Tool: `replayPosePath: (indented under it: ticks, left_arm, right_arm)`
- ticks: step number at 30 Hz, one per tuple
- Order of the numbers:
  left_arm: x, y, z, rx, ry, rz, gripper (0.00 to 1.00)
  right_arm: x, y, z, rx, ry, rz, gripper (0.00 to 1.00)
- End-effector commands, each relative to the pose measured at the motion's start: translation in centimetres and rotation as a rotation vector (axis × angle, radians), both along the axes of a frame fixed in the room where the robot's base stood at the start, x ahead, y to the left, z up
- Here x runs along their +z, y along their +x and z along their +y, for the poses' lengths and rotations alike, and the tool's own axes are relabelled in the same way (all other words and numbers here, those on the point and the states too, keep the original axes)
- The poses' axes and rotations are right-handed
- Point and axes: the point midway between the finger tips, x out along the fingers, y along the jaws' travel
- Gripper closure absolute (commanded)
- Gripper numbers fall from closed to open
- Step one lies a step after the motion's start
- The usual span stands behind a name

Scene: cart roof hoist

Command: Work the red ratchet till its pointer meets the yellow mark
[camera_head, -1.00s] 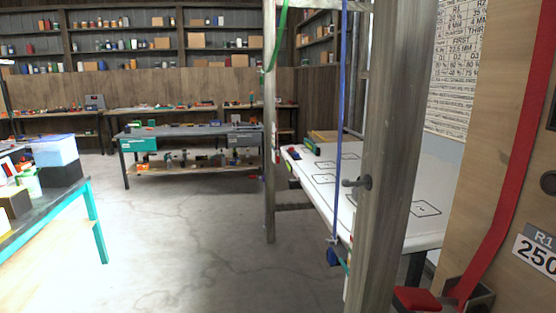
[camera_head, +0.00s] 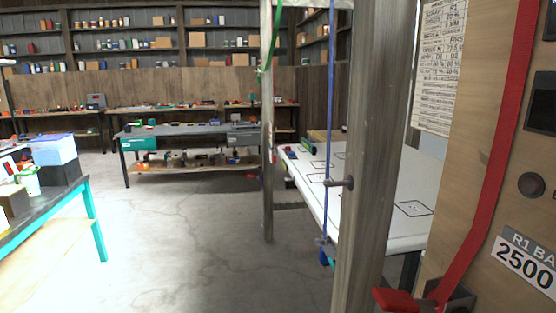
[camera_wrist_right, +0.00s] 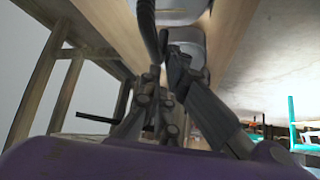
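The red ratchet (camera_head: 402,300) is at the bottom right of the head view, low against a wooden panel and partly cut off by the frame's lower edge. A red strap (camera_head: 490,190) runs up from it. I cannot make out a pointer or a yellow mark. Neither gripper shows in the head view. In the right wrist view, the dark fingers of my right gripper (camera_wrist_right: 166,72) stand near a wooden beam and a pale rounded part. I cannot tell whether they are apart or closed, and I see no ratchet there.
A wooden post (camera_head: 368,150) stands just left of the ratchet, with a dark peg on it. A blue cord (camera_head: 330,120) hangs beside it. A white table (camera_head: 385,235) lies behind the post. A label plate (camera_head: 525,262) is on the panel. Open floor (camera_head: 190,240) lies left.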

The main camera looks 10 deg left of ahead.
Motion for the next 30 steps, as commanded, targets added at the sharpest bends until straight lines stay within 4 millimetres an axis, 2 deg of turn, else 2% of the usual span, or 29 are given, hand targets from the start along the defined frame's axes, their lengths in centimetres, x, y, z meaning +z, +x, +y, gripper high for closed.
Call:
replayPosePath:
  ticks: [12, 17, 24, 30]
  left_arm:
    - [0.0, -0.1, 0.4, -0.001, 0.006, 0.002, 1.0]
    - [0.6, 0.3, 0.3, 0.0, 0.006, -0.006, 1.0]
    - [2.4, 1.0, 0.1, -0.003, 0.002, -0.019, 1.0]
    - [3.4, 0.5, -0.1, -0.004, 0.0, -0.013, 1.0]
  right_arm:
    - [-0.2, -0.4, -0.2, -0.003, -0.003, 0.008, 1.0]
    - [0.2, -0.2, -0.2, -0.004, -0.002, 0.005, 1.0]
    - [2.3, 1.1, -0.2, -0.004, -0.002, -0.028, 1.0]
    - [4.7, 3.1, -0.1, -0.004, -0.001, -0.079, 1.0]
